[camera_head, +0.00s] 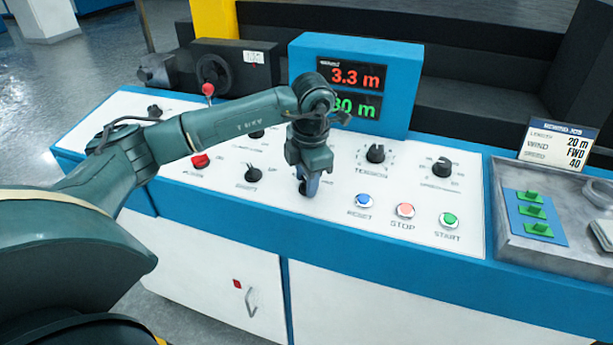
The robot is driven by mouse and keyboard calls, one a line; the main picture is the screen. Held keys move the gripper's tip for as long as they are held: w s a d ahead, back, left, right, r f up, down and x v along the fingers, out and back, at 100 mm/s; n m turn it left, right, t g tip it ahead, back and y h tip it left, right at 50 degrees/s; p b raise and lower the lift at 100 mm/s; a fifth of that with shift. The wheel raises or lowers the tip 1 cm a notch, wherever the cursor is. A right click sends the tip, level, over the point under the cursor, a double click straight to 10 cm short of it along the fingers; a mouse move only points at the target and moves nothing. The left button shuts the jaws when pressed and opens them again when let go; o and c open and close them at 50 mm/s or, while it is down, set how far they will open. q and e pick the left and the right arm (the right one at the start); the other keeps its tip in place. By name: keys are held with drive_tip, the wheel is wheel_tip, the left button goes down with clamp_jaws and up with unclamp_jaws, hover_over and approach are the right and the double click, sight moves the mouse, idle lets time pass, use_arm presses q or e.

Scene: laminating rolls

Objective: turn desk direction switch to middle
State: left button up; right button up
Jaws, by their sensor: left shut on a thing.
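My left gripper (309,187) points straight down at the white panel (300,226) of the desk, in the middle of the head view. Its fingers are shut on a small dark switch knob, taken to be the direction switch. The fingers and wrist hide most of this knob and its label, so I cannot tell which way it points. My right gripper is not in view.
Black knobs (375,153) and (442,166) stand to the right of the gripper, with blue (364,201), red (405,210) and green (449,219) buttons in front. A blue display box (408,75) rises behind. A job card (557,147) and a grey tray (520,246) are at right.

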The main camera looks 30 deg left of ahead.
use_arm(q)
drive_tip(key=shift+c, duration=1.3)
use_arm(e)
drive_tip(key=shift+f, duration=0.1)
